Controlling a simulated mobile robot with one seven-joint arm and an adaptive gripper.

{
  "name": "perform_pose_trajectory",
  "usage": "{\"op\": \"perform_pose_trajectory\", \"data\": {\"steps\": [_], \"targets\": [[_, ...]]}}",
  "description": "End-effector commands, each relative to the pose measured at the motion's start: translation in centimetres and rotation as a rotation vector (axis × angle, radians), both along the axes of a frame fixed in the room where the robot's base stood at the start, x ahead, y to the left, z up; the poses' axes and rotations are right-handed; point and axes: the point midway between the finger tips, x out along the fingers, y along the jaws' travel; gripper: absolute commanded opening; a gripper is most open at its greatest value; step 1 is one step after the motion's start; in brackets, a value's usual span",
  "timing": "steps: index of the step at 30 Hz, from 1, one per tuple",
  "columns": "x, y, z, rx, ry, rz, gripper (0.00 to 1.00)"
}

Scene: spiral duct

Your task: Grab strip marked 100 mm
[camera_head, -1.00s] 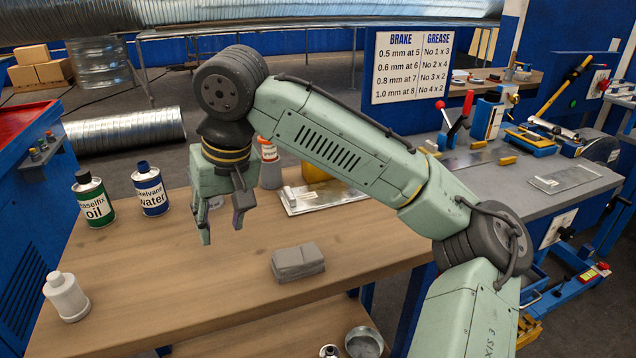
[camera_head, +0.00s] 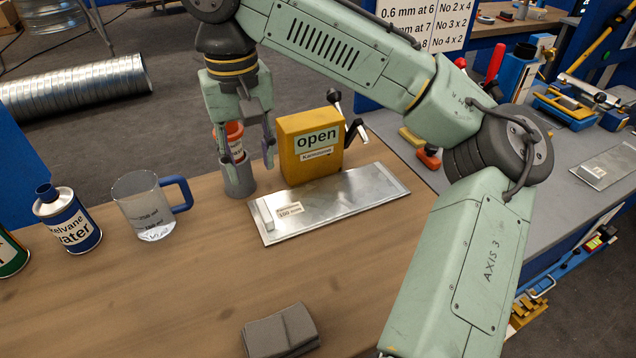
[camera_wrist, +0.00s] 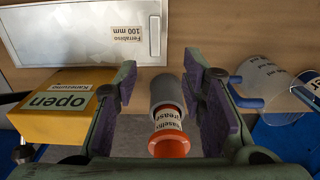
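The strip marked 100 mm (camera_head: 345,207) is a flat, shiny metal sheet lying on the wooden bench, right of my gripper. Its label and a small pale block are at its left end. In the wrist view the strip (camera_wrist: 70,40) is at the upper left, with its 100 mm label readable upside down. My gripper (camera_head: 254,158) is open and empty, pointing down behind the strip's left end. In the wrist view its open fingers (camera_wrist: 163,85) frame a grey tube with an orange end (camera_wrist: 168,110); I cannot tell the gap between them in depth.
A yellow box marked open (camera_head: 310,148) stands close behind the strip. The grey tube (camera_head: 238,178) stands left of the strip. A clear mug with a blue handle (camera_head: 145,205) and a water can (camera_head: 68,220) are further left.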

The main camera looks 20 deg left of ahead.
Motion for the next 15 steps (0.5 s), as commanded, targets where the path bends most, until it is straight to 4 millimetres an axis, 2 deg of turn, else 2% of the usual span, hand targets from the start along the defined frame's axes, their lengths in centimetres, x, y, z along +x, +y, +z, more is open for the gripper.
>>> {"op": "perform_pose_trajectory", "data": {"steps": [9,15], "targets": [[0.0,-0.1,-4.6,-0.001,0.001,0.000,0.38],[0.1,-0.5,-6.0,-0.001,0.001,-0.001,0.38]]}}
